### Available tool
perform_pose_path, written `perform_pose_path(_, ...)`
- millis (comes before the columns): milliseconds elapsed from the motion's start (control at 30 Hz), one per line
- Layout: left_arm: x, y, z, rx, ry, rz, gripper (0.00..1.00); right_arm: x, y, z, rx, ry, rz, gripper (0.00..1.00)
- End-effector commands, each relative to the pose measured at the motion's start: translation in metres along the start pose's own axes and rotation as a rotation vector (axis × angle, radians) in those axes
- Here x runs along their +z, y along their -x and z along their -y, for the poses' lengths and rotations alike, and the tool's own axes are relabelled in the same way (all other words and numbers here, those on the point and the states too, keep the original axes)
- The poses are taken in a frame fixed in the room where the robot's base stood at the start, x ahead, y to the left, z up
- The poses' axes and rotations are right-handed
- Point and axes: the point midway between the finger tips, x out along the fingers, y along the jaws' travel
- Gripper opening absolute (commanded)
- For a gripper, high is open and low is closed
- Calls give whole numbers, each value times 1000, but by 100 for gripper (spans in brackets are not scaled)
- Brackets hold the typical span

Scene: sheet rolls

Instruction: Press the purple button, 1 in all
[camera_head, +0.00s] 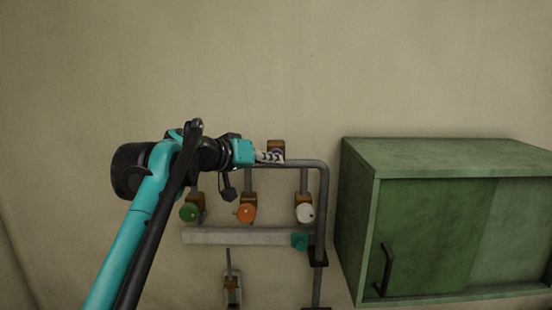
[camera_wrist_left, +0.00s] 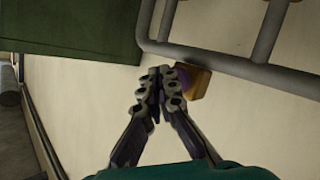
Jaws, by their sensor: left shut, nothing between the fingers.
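The purple button (camera_head: 276,151) sits on a small wooden block on the wall, just above the grey pipe frame. In the head view my left gripper's fingers partly cover it. My left gripper (camera_head: 279,157) is shut and empty, with its fingertips at the button. In the left wrist view the shut fingertips (camera_wrist_left: 161,74) overlap the edge of the purple button (camera_wrist_left: 183,76) and its wooden block (camera_wrist_left: 198,81). I cannot tell whether they touch the button or whether it is pushed in. My right gripper is in neither view.
The grey pipe frame (camera_head: 323,200) stands against the wall. Below its top bar are green (camera_head: 189,212), orange (camera_head: 246,213) and white (camera_head: 305,212) round knobs on wooden blocks. A teal piece (camera_head: 299,241) is lower. A green cabinet (camera_head: 420,230) is on the right. The wall above is clear.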

Motion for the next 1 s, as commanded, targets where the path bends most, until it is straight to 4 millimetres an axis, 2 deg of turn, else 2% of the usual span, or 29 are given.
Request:
perform_pose_path(367, 2, 2, -2, 0, 0, 0, 0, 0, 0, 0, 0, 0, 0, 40)
perform_pose_path(800, 23, 30, -22, 0, 0, 0, 0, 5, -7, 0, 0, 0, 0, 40)
perform_pose_path(1000, 27, 36, -27, 0, 0, 0, 0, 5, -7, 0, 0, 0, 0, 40)
